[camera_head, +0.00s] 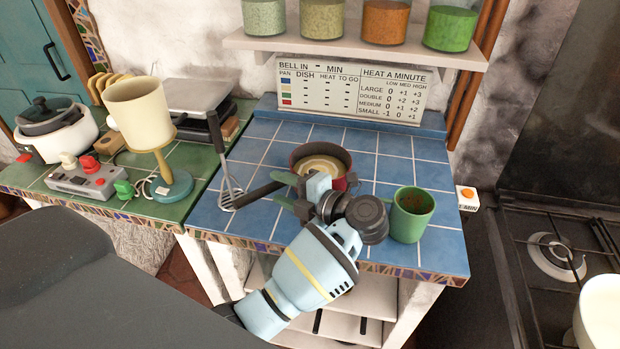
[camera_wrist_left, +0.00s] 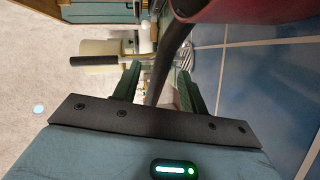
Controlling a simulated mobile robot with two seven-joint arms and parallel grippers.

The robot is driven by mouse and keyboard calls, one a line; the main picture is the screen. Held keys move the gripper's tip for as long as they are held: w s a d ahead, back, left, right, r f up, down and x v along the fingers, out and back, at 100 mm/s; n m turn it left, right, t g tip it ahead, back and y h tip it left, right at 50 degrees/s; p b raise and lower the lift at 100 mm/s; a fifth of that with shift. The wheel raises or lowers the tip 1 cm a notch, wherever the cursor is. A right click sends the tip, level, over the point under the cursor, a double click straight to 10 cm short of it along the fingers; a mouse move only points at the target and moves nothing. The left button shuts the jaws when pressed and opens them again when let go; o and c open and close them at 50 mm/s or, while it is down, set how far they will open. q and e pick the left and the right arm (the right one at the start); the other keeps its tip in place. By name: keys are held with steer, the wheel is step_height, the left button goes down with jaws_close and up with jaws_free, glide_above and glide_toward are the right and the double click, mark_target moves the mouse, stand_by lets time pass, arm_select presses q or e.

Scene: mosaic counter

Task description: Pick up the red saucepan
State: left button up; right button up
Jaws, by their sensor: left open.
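The red saucepan (camera_head: 346,162) stands on the blue tiled counter with something pale inside. Its dark handle (camera_head: 258,194) points left and toward the front. In the left wrist view its red side (camera_wrist_left: 255,8) is at the top right, and the handle (camera_wrist_left: 172,58) runs down between my fingers. My left gripper (camera_head: 284,190) is open around the handle, close to the pan body; its green fingers also show in the left wrist view (camera_wrist_left: 160,90), one on each side of the handle. I cannot tell whether either finger touches it. My right gripper is not in view.
A green mug (camera_head: 412,215) stands right of my left wrist. A masher (camera_head: 228,180) is just left of the saucepan handle. A lamp (camera_head: 172,185) and cookers are on the green counter at left. A shelf with jars (camera_head: 325,44) hangs above; a stove (camera_head: 560,260) is at right.

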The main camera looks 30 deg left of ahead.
arm_select(q)
steer(key=shift+x, duration=1.35)
steer(key=shift+f, duration=0.1)
steer(key=shift+c, duration=0.3)
jaws_close()
steer(key=shift+r, duration=0.25)
